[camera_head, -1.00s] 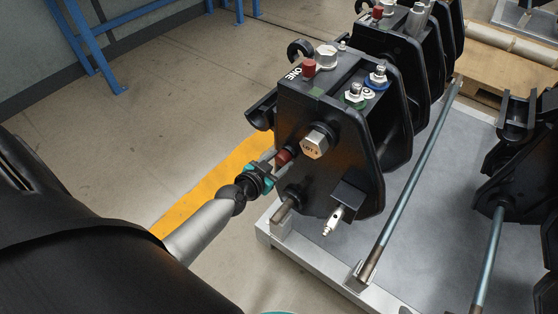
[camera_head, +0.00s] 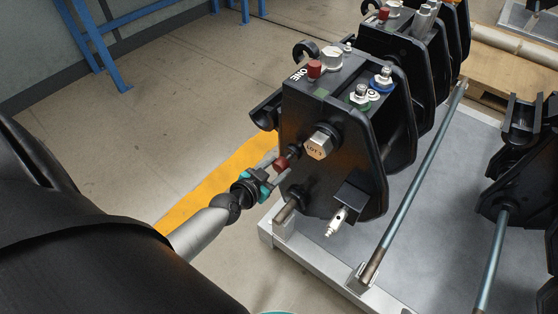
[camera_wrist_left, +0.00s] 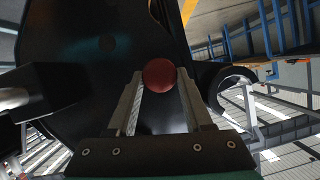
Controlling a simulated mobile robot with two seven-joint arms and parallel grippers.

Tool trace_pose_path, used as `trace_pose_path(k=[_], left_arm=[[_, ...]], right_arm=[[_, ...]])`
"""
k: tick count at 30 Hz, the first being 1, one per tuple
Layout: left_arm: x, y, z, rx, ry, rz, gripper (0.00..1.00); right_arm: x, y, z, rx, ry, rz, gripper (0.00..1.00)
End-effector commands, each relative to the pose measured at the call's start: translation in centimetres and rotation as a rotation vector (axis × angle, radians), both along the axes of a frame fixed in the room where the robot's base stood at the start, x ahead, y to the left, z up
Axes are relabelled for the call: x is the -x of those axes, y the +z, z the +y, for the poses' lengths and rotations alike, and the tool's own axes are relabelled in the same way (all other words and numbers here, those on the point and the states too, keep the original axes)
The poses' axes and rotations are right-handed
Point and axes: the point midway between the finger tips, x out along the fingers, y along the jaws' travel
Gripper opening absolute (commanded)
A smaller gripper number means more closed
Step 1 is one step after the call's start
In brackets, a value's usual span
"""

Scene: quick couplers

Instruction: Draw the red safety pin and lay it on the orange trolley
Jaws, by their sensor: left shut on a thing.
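The red safety pin (camera_head: 281,164) is at the front plate of the nearest black coupler (camera_head: 335,175), left of the large hex bolt. My left gripper (camera_head: 277,168) is shut on its red head. In the left wrist view the round red head (camera_wrist_left: 159,73) sits between the two fingertips, in front of the dark coupler plate. A dark piece lies between the head and the plate; I cannot tell how much of the pin is inside. I see no orange trolley.
The couplers stand on a grey pallet with a raised metal edge (camera_head: 310,265). A bare metal fitting (camera_head: 337,221) juts from the coupler's lower front. Blue-grey rods (camera_head: 420,175) slant across the pallet. A yellow-orange floor strip (camera_head: 205,195) runs behind my left gripper, with open floor beyond.

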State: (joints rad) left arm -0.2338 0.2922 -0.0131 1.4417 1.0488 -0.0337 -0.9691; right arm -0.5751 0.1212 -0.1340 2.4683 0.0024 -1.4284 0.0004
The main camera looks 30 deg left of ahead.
Motion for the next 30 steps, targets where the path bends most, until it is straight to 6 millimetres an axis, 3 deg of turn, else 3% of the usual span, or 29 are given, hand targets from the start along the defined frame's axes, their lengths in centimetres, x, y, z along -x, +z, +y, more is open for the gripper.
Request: trace_pose_path(k=[30], left_arm=[[4.1,0.1,0.4,-0.002,0.000,-0.002,0.00]], right_arm=[[-0.1,0.2,0.0,0.000,0.000,-0.002,0.76]])
